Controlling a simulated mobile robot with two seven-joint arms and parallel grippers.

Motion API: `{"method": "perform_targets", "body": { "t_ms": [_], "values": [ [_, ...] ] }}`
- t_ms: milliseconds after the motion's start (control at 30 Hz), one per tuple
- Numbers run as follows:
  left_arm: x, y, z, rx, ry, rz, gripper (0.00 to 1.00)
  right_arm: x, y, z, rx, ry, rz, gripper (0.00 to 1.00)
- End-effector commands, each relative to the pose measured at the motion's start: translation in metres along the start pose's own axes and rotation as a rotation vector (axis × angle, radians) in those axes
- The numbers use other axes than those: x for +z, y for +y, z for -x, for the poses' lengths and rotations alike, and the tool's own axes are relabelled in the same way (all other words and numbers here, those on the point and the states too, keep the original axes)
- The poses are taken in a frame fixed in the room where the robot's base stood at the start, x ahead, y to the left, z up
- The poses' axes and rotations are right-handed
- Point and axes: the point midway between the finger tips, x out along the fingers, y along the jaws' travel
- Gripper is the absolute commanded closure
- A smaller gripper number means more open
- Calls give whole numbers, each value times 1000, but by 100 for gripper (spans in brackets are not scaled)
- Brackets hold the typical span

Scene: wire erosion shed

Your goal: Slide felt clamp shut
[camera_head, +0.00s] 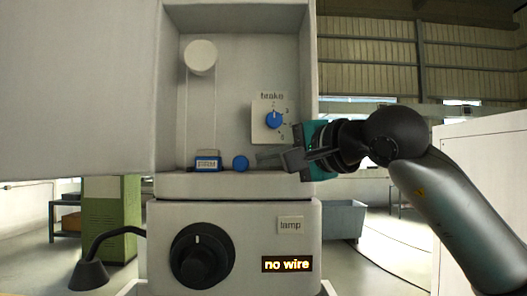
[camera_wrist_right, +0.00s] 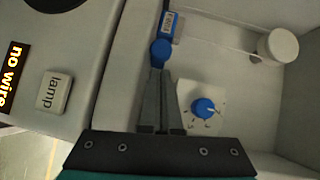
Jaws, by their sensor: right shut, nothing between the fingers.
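A small blue block with a white label (camera_head: 208,160) sits on the ledge at the bottom of the machine's open recess; the label is too small to read. A round blue knob (camera_head: 240,162) is just right of it. I take these two as the felt clamp; how far it is closed I cannot tell. In the right wrist view the block (camera_wrist_right: 168,26) and knob (camera_wrist_right: 160,50) lie ahead of the fingers. My right gripper (camera_head: 262,157) reaches in from the right, shut and empty, its fingertips (camera_wrist_right: 158,72) close to the knob; contact is unclear. My left gripper is out of view.
A dial plate with a blue "brake" knob (camera_head: 273,120) is just above my right gripper. A white roller (camera_head: 200,57) is higher up, with thin wire lines below. Below the ledge are a large black knob (camera_head: 202,256), a lamp label (camera_head: 290,225) and a "no wire" display (camera_head: 287,264).

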Motion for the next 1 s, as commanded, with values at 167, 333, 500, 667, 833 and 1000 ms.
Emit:
{"method": "perform_targets", "body": {
  "t_ms": [167, 333, 500, 667, 833, 1000],
  "values": [
    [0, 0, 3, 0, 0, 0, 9, 7, 0, -6, -1, 0, -1, 100],
    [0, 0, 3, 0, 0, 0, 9, 7, 0, -7, -1, 0, -1, 100],
    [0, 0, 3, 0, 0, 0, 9, 8, 0, -7, -1, 0, -1, 100],
    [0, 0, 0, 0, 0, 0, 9, 22, -3, -18, -1, -2, -1, 100],
    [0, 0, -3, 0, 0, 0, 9, 39, -6, -31, 0, -1, 0, 100],
    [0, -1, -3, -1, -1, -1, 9, 39, -6, -31, 0, -2, -2, 100]
  ]
}}
